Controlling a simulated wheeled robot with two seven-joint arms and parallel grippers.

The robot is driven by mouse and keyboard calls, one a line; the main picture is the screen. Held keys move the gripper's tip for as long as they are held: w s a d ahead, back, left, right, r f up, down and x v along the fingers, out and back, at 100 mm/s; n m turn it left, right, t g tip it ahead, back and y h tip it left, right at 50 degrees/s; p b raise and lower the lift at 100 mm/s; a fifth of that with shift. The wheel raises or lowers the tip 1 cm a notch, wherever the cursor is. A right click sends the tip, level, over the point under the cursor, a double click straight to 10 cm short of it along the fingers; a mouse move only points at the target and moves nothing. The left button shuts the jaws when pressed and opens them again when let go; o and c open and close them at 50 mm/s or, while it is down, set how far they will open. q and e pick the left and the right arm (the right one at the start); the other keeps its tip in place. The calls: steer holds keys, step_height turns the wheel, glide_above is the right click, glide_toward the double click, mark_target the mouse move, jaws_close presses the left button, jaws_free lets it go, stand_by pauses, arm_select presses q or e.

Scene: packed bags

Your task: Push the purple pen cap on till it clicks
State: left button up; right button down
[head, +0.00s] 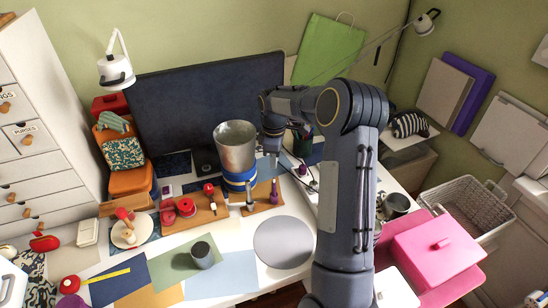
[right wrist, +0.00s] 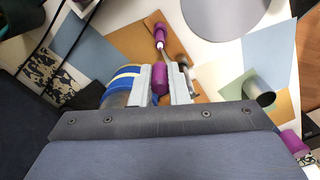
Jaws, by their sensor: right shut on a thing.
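My right gripper (head: 272,158) is over the desk beside the metal cup with blue and yellow bands. In the right wrist view its two fingers (right wrist: 160,86) are shut on a purple pen cap (right wrist: 157,78). A purple pen (right wrist: 160,34) with a white section shows just beyond the cap. In the head view the pen (head: 274,190) stands on a wooden board (head: 262,206), below my gripper. I cannot tell whether the cap touches the pen, or how far on it sits. The held cap is not clear in the head view. My left gripper is not in view.
The metal cup (head: 235,148) stands close to the left of my right gripper. A grey disc (head: 284,242) lies in front, and a grey cylinder (head: 202,254) stands at front left. A dark panel (head: 205,105) stands behind. Pink boxes (head: 436,248) are at right.

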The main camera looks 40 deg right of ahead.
steer(key=shift+f+b, duration=1.35)
steer(key=shift+f, duration=1.05)
steer(key=shift+f+b, duration=0.95)
steer(key=shift+f, duration=0.7)
steer(key=c, duration=1.3)
jaws_free()
steer(key=shift+r, duration=0.2)
